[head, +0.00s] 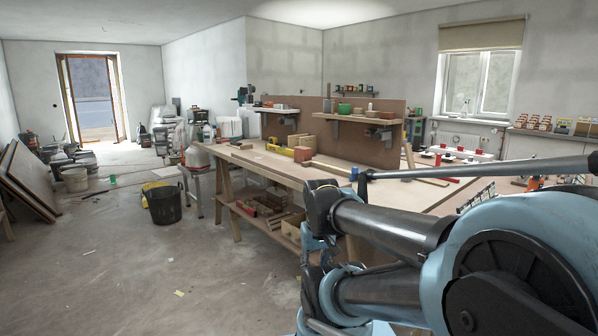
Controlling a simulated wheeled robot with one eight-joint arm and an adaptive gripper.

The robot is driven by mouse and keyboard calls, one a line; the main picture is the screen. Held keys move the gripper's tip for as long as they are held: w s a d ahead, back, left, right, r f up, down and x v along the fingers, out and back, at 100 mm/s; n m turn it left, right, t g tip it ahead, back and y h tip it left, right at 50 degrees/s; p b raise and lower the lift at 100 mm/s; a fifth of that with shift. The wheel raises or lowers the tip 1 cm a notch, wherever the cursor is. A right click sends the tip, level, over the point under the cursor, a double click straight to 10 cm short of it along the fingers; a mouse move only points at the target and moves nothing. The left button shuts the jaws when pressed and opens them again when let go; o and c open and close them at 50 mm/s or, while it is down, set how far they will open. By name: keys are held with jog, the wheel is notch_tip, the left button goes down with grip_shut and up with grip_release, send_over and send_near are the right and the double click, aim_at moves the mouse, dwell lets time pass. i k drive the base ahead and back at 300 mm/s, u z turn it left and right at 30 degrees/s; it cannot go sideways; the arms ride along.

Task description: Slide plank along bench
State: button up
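The bench (262,160) is a long light wooden worktop on trestle legs with a tall brown back panel. A thin, light strip of wood (328,167) lies on its top near the middle, pointing toward my arm. I cannot tell for sure if this is the plank. A yellow tool (279,149), a reddish-brown block (302,154) and short pale wood pieces (301,141) lie to its left. My blue and dark arm fills the lower right and hides the bench's near right part. I cannot make out my gripper.
A lower shelf (245,210) under the bench holds wood offcuts. A black bucket (163,204) stands on the floor to the left. Wall shelves (357,118) hang on the back panel. The floor (130,275) at front left is mostly clear, with small scraps.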

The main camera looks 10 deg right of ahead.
aim_at(294, 173)
jog(key=z, duration=0.05)
jog(key=k, duration=0.5)
jog(key=u, duration=0.55)
jog(key=i, duration=2.2)
jog(key=z, duration=0.7)
